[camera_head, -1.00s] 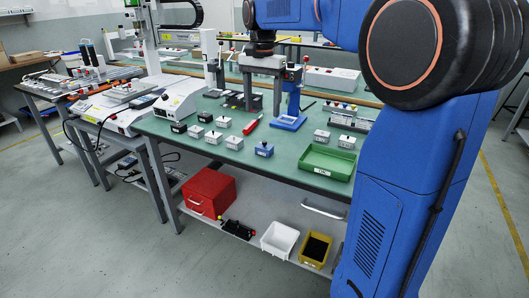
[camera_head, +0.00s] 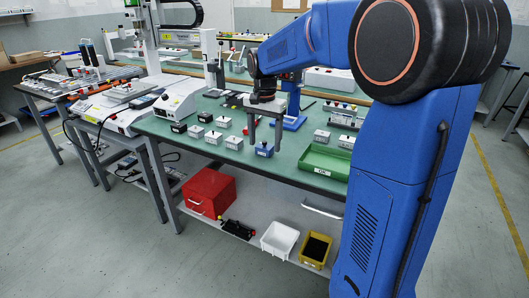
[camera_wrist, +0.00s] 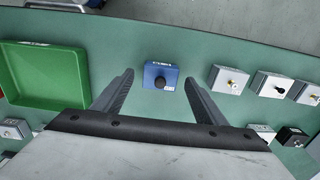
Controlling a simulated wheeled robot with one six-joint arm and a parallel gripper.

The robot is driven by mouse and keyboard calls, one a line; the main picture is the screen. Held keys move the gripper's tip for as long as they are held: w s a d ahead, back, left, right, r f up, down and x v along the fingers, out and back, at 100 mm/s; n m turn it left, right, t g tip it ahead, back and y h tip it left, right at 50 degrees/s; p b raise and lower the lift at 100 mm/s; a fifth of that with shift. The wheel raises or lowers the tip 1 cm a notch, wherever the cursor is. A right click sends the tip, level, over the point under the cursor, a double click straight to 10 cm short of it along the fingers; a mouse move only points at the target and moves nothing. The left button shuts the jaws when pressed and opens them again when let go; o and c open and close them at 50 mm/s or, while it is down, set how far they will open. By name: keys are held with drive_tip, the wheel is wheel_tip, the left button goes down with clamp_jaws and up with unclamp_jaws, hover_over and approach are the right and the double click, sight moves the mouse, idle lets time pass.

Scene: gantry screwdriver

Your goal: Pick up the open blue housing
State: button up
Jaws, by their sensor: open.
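A small blue box (camera_head: 264,150) with a dark round part on top stands near the front edge of the green table. In the wrist view the blue box (camera_wrist: 152,81) lies between and beyond my fingertips, with a pale label on its far side. I cannot tell whether the dark part is a knob or an opening. My gripper (camera_head: 264,138) is open and empty, pointing down above the box. In the wrist view my gripper (camera_wrist: 159,77) has a finger on either side of the box, with gaps visible.
A green tray (camera_head: 322,163) stands to the right of the box. Several grey boxes, one of them a grey box (camera_head: 234,143), stand to the left. A blue press stand (camera_head: 294,122) is behind. A red case (camera_head: 209,192) is on the lower shelf.

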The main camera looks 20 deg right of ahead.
drive_tip(key=shift+f, duration=0.95)
drive_tip(key=c, duration=1.2)
wheel_tip(320, 180, up, 13)
drive_tip(key=shift+a, duration=0.15)
